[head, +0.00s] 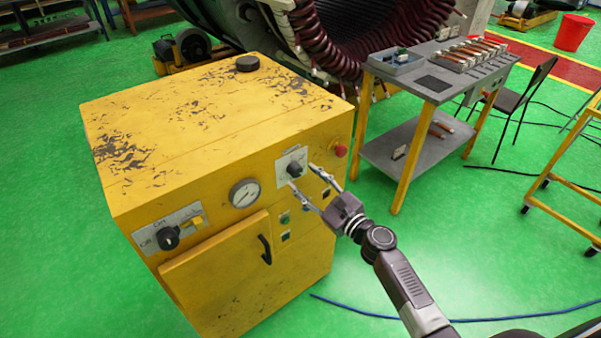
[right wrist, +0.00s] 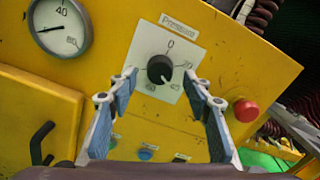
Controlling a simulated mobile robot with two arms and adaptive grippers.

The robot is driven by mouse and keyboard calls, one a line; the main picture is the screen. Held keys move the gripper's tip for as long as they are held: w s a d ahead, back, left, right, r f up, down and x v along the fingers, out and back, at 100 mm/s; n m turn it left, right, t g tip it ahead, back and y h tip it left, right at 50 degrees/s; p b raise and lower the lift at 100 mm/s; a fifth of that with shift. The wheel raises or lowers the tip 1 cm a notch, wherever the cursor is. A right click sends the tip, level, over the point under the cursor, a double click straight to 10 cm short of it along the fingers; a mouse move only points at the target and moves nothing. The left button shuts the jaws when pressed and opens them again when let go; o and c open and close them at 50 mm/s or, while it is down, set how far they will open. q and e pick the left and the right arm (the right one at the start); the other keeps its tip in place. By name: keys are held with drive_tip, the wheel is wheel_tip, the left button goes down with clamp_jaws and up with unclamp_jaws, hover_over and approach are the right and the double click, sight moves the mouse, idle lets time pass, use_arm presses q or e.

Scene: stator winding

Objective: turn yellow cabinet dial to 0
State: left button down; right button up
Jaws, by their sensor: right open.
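The yellow cabinet (head: 215,125) stands on the green floor, its top scuffed. Its black dial (head: 294,169) sits on a white plate on the front face. In the right wrist view the dial (right wrist: 160,69) is centred under a "Pressure" label, with 0 printed above it and other numbers around. The knob's exact pointing is hard to tell. My right gripper (head: 301,175) is open in front of the dial; in the wrist view its fingertips (right wrist: 160,76) are to the left and right of the knob, with no clear contact. My left gripper is not in view.
A red button (right wrist: 246,110) is close right of the dial. A round gauge (head: 244,193), an on/off switch (head: 168,238) and a door handle (head: 265,249) are to the left. A grey table (head: 428,88) stands behind to the right.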

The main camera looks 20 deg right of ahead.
drive_tip(key=shift+x, duration=1.45)
drive_tip(key=shift+c, duration=0.6)
drive_tip(key=shift+f, duration=0.1)
drive_tip(key=c, duration=1)
